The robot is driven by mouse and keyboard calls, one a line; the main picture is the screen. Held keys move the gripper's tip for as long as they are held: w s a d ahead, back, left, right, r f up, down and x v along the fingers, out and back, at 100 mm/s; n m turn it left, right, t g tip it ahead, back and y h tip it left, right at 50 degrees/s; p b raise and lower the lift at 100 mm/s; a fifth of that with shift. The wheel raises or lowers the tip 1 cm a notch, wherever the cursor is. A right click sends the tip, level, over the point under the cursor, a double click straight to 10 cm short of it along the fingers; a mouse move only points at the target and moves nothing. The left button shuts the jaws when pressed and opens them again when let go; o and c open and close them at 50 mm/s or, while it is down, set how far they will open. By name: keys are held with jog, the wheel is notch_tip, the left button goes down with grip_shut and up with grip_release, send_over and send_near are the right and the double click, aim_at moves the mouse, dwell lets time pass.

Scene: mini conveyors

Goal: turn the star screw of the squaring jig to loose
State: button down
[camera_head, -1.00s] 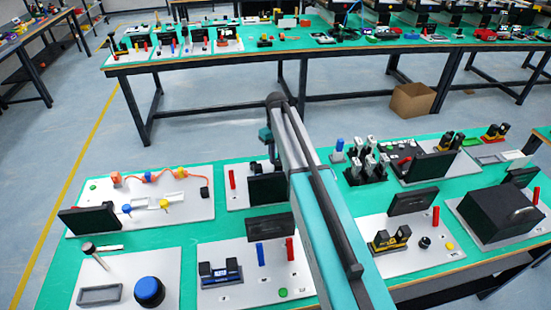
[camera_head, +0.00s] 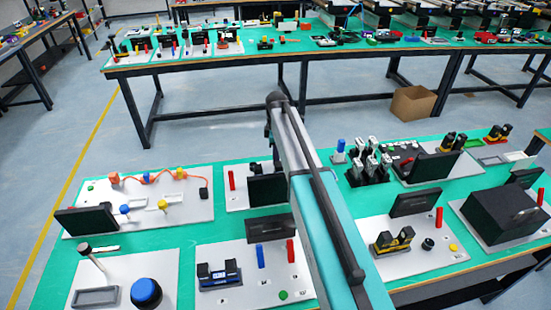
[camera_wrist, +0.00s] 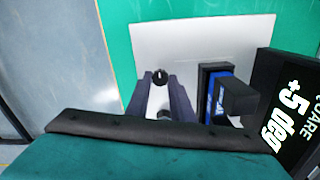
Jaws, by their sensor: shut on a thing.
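In the wrist view my gripper (camera_wrist: 160,80) has its two dark fingers on either side of a small black knob with a white mark, the star screw (camera_wrist: 160,76). The fingers are closed on the screw at their tips. The squaring jig (camera_wrist: 215,90), black with a blue face, stands right of the fingers on a pale board (camera_wrist: 185,40). A black sign (camera_wrist: 285,110) reading "+5 deg" stands at the right edge. In the head view my arm hides the gripper and the screw.
The jig and sign stand close to the right of my fingers. Green bench top (camera_wrist: 115,40) is bare to the left. In the head view, other stations with panels, such as one with a blue knob (camera_head: 146,292), fill the near bench.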

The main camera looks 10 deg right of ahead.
jog(key=shift+n, duration=1.2)
jog(key=c, duration=1.5)
grip_release()
jog(key=shift+c, duration=0.2)
jog(key=shift+r, duration=0.1)
notch_tip(320, 180, up, 14)
jog(key=b, duration=0.3)
jog(key=shift+f, duration=0.2)
